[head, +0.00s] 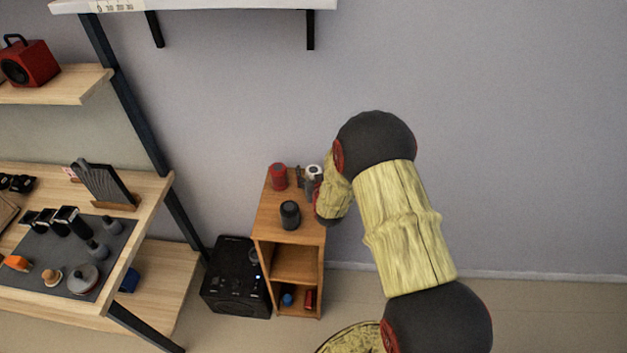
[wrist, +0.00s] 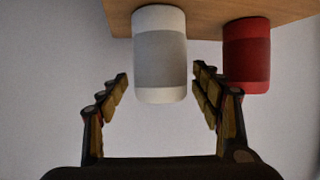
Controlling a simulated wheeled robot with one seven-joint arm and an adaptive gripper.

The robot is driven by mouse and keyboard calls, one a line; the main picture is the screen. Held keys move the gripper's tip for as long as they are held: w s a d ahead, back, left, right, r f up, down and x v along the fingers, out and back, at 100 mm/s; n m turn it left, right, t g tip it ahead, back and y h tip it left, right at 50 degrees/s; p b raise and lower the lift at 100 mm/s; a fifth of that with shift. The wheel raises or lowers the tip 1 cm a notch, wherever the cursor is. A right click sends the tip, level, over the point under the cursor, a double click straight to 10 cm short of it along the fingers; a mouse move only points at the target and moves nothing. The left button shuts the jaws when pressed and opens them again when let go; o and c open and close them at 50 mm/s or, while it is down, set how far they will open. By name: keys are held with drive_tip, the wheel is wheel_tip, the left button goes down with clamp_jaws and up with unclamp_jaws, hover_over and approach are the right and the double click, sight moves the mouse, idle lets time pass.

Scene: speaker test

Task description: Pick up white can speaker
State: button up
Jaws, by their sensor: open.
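The white can speaker (head: 314,171) stands on top of a small wooden cabinet (head: 268,222), at its back right, partly hidden by my arm in the head view. In the wrist view the white can speaker (wrist: 160,50) is grey around its middle with white ends. My gripper (wrist: 160,76) is open, with one finger on each side of the can's near part. Gaps show between both fingers and the can, so it is not gripped.
A red can speaker (head: 278,176) stands close beside the white one, also in the wrist view (wrist: 246,55). A dark can speaker (head: 290,214) stands nearer the cabinet's front. A black speaker box (head: 237,280) is on the floor; wooden shelving (head: 150,195) stands left.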

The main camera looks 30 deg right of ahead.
drive_tip(key=x, duration=0.3)
drive_tip(key=shift+w+f+b, duration=0.2)
drive_tip(key=shift+f+b, duration=0.15)
drive_tip(key=shift+f, duration=0.15)
drive_tip(key=shift+w+d, duration=0.1)
drive_tip(key=shift+w, duration=0.15)
drive_tip(key=shift+c, duration=0.7)
drive_tip(key=c, duration=1.5)
